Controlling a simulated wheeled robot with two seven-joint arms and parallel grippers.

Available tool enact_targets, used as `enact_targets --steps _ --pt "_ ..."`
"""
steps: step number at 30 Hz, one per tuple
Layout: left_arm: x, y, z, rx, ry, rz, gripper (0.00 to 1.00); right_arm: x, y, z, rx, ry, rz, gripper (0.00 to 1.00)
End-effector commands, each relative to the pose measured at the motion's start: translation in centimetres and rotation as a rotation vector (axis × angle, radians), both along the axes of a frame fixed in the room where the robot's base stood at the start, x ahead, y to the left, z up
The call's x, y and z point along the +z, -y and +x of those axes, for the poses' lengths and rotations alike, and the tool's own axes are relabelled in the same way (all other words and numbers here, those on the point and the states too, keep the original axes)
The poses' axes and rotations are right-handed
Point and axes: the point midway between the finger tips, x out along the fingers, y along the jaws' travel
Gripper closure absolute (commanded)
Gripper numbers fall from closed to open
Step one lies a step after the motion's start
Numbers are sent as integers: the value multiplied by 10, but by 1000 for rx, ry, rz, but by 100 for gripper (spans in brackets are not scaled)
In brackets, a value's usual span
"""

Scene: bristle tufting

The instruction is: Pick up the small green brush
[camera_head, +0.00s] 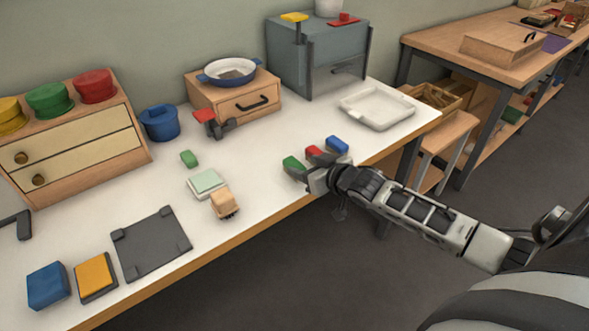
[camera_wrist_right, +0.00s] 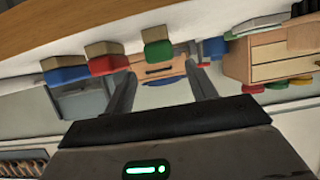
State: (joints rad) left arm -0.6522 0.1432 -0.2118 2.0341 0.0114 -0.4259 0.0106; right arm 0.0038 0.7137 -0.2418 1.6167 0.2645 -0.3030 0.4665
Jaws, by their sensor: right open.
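The small green brush (camera_head: 292,162) is the leftmost of three brushes near the front edge of the white table. A red brush (camera_head: 313,151) and a blue brush (camera_head: 337,144) are to its right. My right gripper (camera_head: 298,175) is at the table's front edge, close to the green brush. In the right wrist view the green brush (camera_wrist_right: 157,51) shows beyond and between the open fingertips (camera_wrist_right: 158,66), with nothing held. The red brush (camera_wrist_right: 108,64) and blue brush (camera_wrist_right: 67,74) lie left of it there. Whether a finger touches the green brush cannot be told. My left gripper is not seen.
A white tray (camera_head: 376,107) stands to the right of the brushes. Another green piece (camera_head: 189,158), a pale green block (camera_head: 205,184) and a tan block (camera_head: 224,203) lie to the left. A drawer box (camera_head: 234,105) is behind. The tabletop between is clear.

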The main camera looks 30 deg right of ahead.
Motion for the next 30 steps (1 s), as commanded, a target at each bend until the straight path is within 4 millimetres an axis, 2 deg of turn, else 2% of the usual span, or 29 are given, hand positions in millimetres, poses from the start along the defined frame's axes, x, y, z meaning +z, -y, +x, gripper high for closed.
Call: enact_targets --steps 5,13,22,27,30 --pt "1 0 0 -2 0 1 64 -5 -2 12 -1 0 1 44" --pt "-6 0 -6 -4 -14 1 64 -21 -7 45 0 1 0 44" --pt "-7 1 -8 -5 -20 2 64 -22 -8 49 0 0 -1 44" --pt "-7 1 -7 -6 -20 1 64 -22 -7 49 0 -1 -1 91" --pt "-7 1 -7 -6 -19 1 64 -22 -7 49 0 0 -1 92"
